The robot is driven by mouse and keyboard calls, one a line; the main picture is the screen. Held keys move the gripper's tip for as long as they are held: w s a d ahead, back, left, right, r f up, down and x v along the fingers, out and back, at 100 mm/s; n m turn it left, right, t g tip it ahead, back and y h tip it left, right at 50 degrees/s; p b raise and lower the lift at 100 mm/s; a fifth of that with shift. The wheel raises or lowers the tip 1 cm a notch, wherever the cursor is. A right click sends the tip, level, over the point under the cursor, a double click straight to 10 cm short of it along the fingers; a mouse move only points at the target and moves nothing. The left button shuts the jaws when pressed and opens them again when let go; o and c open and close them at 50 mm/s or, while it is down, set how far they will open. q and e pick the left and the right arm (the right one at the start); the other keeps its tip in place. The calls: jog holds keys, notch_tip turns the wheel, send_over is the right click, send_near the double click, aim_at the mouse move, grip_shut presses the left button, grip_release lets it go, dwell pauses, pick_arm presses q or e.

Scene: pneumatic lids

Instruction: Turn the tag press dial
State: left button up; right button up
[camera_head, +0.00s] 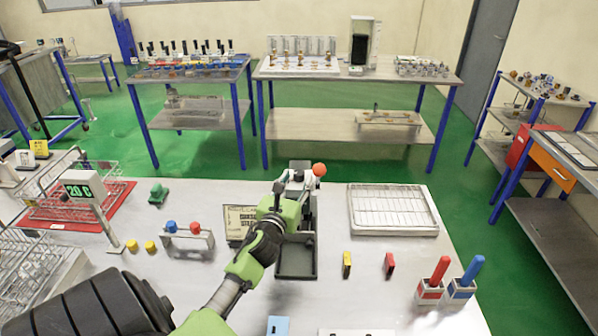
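The tag press (309,220) stands upright on the white table, a grey and black device with a dark tray (296,262) at its front. A lever with a red ball knob (319,169) rises at its upper right. My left gripper (284,196) reaches in from the lower left and is at the press's upper left side. Its wrist and green body cover much of the press front, and I cannot make out the dial. The fingertips are small and partly hidden, so I cannot tell whether they are open or touching the press. My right gripper is out of view.
A wire rack tray (392,208) lies right of the press. A yellow tag (347,262) and a red tag (390,264) stand in front of it. Red and blue handled holders (446,282) stand at the right edge. A sign (240,221) is left of the press.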

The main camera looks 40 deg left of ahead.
pick_arm(q)
jog(key=shift+x, duration=1)
jog(key=shift+w+a, duration=0.1)
jog(key=shift+w, duration=0.15)
jog(key=shift+w+a, duration=0.1)
jog(key=shift+w, duration=0.05)
grip_shut()
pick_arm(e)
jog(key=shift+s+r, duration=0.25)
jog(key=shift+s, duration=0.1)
pick_arm(q)
jog(key=shift+r+m+h, duration=0.1)
jog(key=shift+m+h, duration=0.2)
